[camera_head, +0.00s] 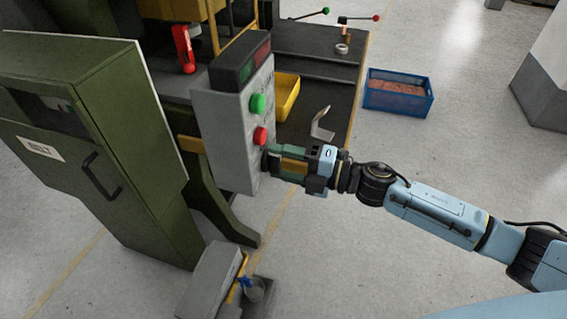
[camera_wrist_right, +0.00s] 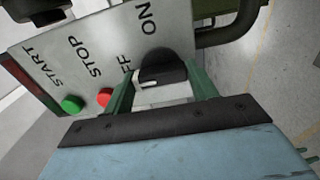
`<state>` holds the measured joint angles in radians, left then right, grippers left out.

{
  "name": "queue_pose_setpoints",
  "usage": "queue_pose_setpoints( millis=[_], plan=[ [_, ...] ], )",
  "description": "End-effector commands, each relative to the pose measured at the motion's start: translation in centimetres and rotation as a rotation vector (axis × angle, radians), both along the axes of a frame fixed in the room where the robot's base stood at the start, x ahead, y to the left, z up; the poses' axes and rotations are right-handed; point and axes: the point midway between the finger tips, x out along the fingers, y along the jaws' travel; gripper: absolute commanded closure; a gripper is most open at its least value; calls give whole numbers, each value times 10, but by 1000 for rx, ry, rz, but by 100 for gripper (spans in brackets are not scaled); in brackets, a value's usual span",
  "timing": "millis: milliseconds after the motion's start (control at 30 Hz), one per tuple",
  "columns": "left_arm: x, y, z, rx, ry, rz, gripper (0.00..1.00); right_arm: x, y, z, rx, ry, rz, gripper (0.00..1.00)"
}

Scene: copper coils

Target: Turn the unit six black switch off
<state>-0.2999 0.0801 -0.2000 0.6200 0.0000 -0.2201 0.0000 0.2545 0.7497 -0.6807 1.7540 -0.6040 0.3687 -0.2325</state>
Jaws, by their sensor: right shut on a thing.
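The black rotary switch (camera_wrist_right: 160,70) sits on a grey control panel (camera_wrist_right: 115,35), between the printed words OFF and ON in the right wrist view. Its white pointer mark is partly visible, on the side toward the OFF word. My right gripper (camera_wrist_right: 163,88) is shut on the switch, with a green finger on either side of it. In the head view my right gripper (camera_head: 272,162) reaches the lower front of the grey control box (camera_head: 225,140) and hides the switch. My left gripper is not in view.
A green start button (camera_head: 257,104) and a red stop button (camera_head: 261,135) sit above the switch. A green BELT cabinet (camera_head: 60,170) stands at left. A yellow tray (camera_head: 288,98) and a blue crate (camera_head: 398,106) lie behind. Open floor is at right.

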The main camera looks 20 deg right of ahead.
Motion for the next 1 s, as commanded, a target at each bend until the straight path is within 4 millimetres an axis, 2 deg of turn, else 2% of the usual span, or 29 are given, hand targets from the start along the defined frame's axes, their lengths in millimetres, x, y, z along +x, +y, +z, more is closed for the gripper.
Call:
queue_pose_setpoints(
  millis=[567,600,733,1000],
  plan=[
    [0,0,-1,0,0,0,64,-1,0,0,-17,-25,2,66],
    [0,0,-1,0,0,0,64,-1,0,0,-17,-25,2,38],
    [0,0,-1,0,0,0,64,0,0,0,-16,-23,1,21],
    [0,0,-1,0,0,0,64,-1,0,0,-15,-22,0,21]
  ],
)
